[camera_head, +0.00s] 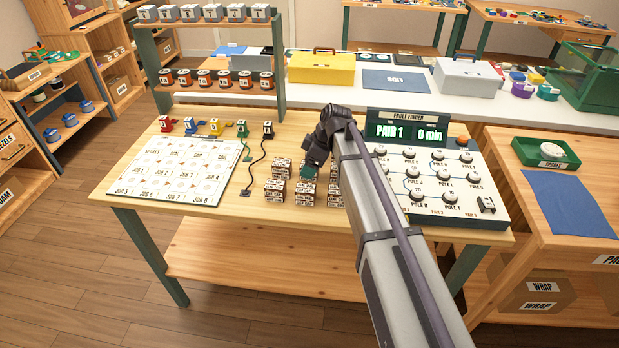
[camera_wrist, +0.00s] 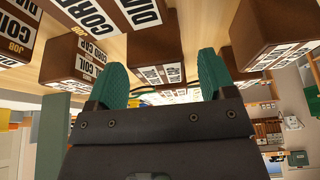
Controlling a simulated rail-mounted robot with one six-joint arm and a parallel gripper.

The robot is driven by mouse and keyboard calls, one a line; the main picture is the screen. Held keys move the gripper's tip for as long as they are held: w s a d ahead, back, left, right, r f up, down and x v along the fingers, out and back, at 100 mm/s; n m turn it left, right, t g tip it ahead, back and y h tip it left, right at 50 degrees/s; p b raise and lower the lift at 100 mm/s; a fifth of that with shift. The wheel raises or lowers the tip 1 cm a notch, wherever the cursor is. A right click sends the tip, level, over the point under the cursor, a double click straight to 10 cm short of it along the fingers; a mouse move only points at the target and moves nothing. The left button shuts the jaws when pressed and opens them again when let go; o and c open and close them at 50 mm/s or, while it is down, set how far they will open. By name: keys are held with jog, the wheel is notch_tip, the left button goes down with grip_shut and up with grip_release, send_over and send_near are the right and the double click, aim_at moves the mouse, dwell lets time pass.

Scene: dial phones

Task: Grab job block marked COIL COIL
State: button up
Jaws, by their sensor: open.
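The job blocks are small brown blocks with white labels, in a cluster (camera_head: 277,190) at the middle of the workbench in the head view. My gripper (camera_head: 310,168) is over the back of this cluster. In the wrist view my gripper (camera_wrist: 160,85) has two green fingers spread apart, with nothing held. A brown block (camera_wrist: 155,48) shows beyond the gap between the fingertips; its label is too small to read. A block at left (camera_wrist: 75,58) shows COIL beside smaller words. The corner block (camera_wrist: 15,38) shows JOB and COIL. I cannot tell which block reads COIL COIL.
More blocks (camera_wrist: 270,35) stand close on both sides. The fault finder panel (camera_head: 455,180) is at right, partly behind my arm.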

jog(key=b+x, duration=0.1)
jog(key=x, duration=0.2)
jog(key=shift+f, duration=0.1)
jog(key=shift+r, duration=0.25)
jog(key=c, duration=1)
